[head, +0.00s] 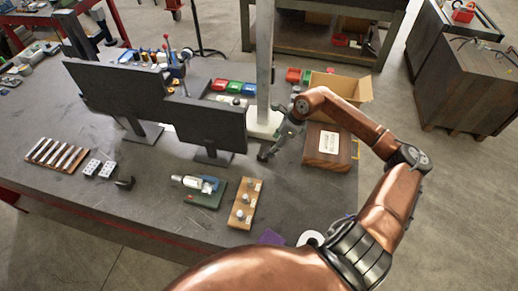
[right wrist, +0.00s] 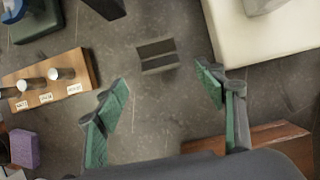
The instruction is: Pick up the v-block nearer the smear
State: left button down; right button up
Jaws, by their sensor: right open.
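A grey v-block (right wrist: 157,56) with a dark groove lies on the grey table top in the right wrist view. My right gripper (right wrist: 163,86) is open with green-padded fingers. The block lies beyond the gap between the fingertips, apart from both. I cannot make out a smear or a second v-block in either view. My left gripper is not in view.
A white post base (head: 264,125) stands close behind the gripper. A brown wooden box (head: 318,160) is to its right. A wooden board with knobs (head: 246,204), a green tray (head: 204,198) and a monitor (head: 210,124) are to the left. A purple block (head: 270,237) is near the front edge.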

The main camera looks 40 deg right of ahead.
aim_at(265, 153)
jog(key=x, duration=0.3)
jog(key=shift+w+a+f+p, duration=0.1)
jog(key=shift+w+a+p, duration=0.15)
jog(key=shift+p, duration=0.1)
jog(key=p+x, duration=0.1)
jog(key=x, duration=0.2)
jog(key=shift+w+f, duration=0.25)
jog(key=shift+f, duration=0.35)
jog(key=c, duration=0.7)
grip_shut()
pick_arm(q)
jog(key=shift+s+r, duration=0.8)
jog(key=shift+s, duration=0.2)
